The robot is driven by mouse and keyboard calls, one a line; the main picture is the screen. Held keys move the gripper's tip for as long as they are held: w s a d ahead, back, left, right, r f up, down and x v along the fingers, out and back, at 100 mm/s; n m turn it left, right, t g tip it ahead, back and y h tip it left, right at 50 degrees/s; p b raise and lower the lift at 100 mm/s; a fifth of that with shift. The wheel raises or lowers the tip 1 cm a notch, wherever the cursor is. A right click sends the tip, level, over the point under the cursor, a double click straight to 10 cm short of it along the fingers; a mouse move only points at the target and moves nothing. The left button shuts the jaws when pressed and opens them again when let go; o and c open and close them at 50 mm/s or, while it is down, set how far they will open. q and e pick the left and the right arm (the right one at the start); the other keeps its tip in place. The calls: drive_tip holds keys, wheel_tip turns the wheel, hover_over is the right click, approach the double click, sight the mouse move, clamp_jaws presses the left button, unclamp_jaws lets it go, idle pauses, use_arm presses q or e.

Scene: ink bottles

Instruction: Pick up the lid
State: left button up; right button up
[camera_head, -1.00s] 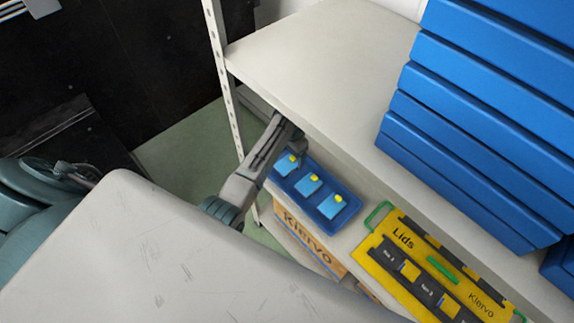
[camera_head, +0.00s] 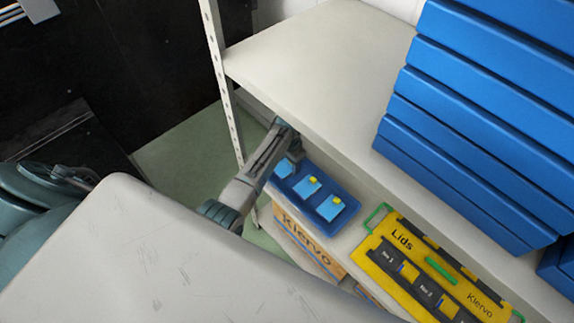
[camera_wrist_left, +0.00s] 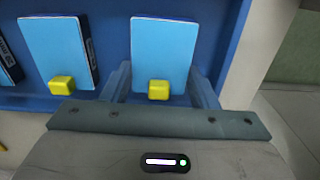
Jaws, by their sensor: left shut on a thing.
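My left gripper (camera_head: 296,151) reaches down under the shelf's upper board to a blue tray (camera_head: 348,213). In the left wrist view its fingers (camera_wrist_left: 160,82) stand on both sides of a light-blue piece (camera_wrist_left: 164,45) with a small yellow block (camera_wrist_left: 158,89) at its near end. The gripper is shut on that light-blue piece, which still sits in the tray. A second light-blue piece (camera_wrist_left: 55,45) with a yellow block stands to its left. I cannot tell which part is the lid. My right gripper is not in view.
The shelf's upper board (camera_head: 300,60) overhangs my arm, and its upright post (camera_head: 222,85) stands close at the left. Stacked blue bins (camera_head: 470,120) fill the upper right. A "Kiervo" carton (camera_head: 307,243) lies below the tray.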

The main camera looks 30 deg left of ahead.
sight(288, 166)
use_arm(q)
drive_tip(key=shift+r, duration=0.15)
drive_tip(key=shift+r, duration=0.2)
drive_tip(key=r, duration=0.2)
drive_tip(key=shift+s+r, duration=0.4)
drive_tip(key=s+d+r+b, duration=0.1)
drive_tip(key=s, duration=1.4)
drive_tip(key=shift+d+r+b, duration=0.3)
drive_tip(key=shift+d, duration=0.1)
drive_tip(key=shift+s, duration=0.15)
